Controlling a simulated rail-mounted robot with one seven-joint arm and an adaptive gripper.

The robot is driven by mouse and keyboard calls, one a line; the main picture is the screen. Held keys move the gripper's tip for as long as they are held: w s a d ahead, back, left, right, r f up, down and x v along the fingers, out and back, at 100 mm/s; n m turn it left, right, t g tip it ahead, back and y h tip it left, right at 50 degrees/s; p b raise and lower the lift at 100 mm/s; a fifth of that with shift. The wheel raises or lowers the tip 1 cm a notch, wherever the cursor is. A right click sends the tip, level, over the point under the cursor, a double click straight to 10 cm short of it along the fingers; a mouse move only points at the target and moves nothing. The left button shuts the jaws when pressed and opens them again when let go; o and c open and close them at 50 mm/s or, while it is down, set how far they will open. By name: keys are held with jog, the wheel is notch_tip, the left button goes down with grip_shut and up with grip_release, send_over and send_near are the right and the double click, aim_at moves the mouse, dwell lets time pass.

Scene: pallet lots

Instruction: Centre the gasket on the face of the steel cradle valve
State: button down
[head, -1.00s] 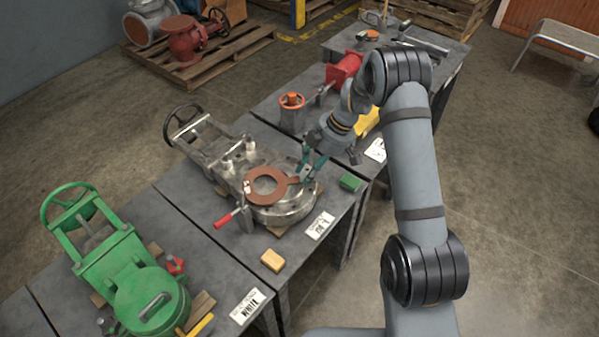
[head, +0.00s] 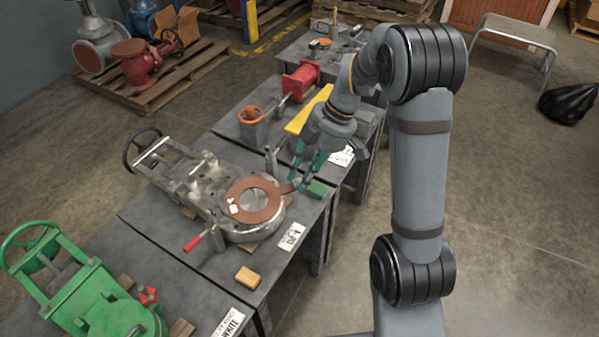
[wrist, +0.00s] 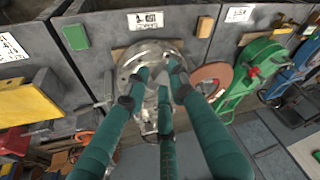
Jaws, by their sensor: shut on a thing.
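The steel cradle valve (head: 183,178) lies on a grey bench with its round face (head: 242,232) toward the front right. The reddish-brown ring gasket (head: 270,208) overlaps the face in the head view, with part of the face's rim showing below it. My gripper (head: 296,186), with teal fingers, is shut on the gasket's tab at the ring's right. In the wrist view the gasket (wrist: 216,72) shows right of my gripper (wrist: 160,84), and the bright steel face (wrist: 128,62) lies behind the fingers. I cannot tell the gap between gasket and face.
A green block (head: 317,189) sits by the fingers, and a yellow block (head: 247,277) near the bench's front edge.

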jog(key=shift+s+a+r+p, duration=0.3)
jog(key=shift+a+r+p, duration=0.35)
jog(key=shift+p, duration=0.35)
jog(key=w+a+f+m+p, duration=0.2)
jog(key=w+f, duration=0.4)
jog(key=w, duration=0.5)
notch_tip(320, 180, down, 7)
jog(key=b, duration=0.3)
jog(key=shift+s+a+r, duration=0.15)
jog(key=shift+s, duration=0.05)
jog(key=shift+f+b, duration=0.5)
jog(key=shift+b, duration=0.05)
jog(key=c, duration=1.4)
grip_release()
